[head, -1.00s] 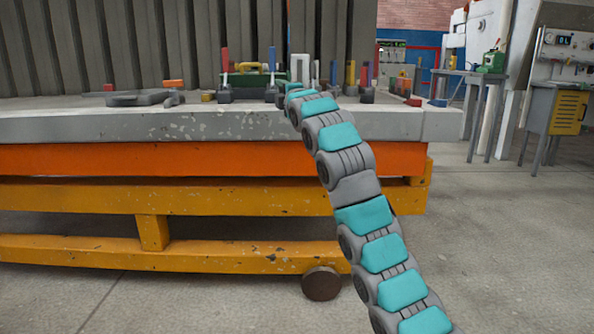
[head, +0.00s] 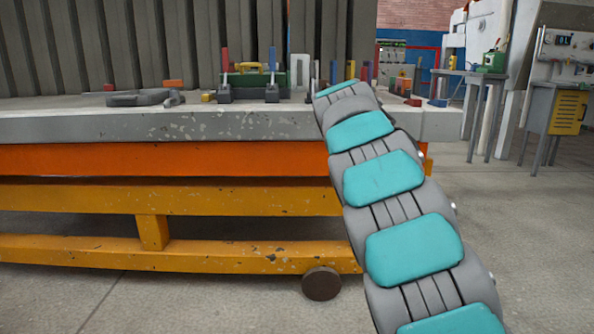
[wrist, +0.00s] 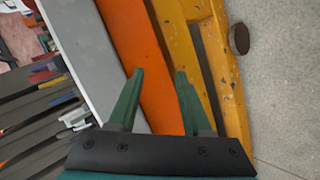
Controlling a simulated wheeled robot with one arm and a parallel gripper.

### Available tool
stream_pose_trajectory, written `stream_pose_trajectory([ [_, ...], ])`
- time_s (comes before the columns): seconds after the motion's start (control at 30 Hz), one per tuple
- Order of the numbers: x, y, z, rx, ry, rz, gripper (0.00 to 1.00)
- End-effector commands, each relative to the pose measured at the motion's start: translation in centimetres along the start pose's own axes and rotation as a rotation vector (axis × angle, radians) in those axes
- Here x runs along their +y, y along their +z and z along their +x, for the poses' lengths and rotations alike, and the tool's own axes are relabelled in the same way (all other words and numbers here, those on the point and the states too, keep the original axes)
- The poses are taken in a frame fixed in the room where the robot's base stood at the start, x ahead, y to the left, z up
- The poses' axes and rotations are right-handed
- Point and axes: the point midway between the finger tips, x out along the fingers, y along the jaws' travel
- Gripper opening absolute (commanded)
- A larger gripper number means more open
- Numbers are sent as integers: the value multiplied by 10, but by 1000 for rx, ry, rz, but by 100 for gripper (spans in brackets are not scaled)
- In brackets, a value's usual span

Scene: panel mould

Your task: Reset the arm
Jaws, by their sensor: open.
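My gripper (wrist: 158,98) shows in the wrist view with its two green fingers spread apart and nothing between them. Behind the fingers are the orange side (wrist: 146,62) and yellow frame (wrist: 190,50) of the mould table. The fingers look apart from the table, though the exact gap cannot be told. In the head view my arm, grey with teal covers, rises from the lower right toward the table. The gripper itself is hidden there behind the arm.
The panel mould table (head: 160,126) fills the left and middle, with clamps (head: 245,84) and a grey bracket (head: 140,97) on top. A round wheel (head: 321,283) sits under its frame. A yellow cabinet (head: 566,112) stands at the right. The floor (head: 520,220) at right is clear.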

Motion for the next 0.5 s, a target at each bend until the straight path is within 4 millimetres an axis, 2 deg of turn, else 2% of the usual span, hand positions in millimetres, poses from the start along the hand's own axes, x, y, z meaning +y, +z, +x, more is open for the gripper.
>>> stream_pose_trajectory([
  [0.1,-20,49,-20,-86,-63,122,50],
  [0.27,-64,112,-46,-195,-161,290,50],
  [0.37,-98,149,-66,-259,-226,394,50],
  [0.5,-154,193,-96,-343,-319,529,50],
])
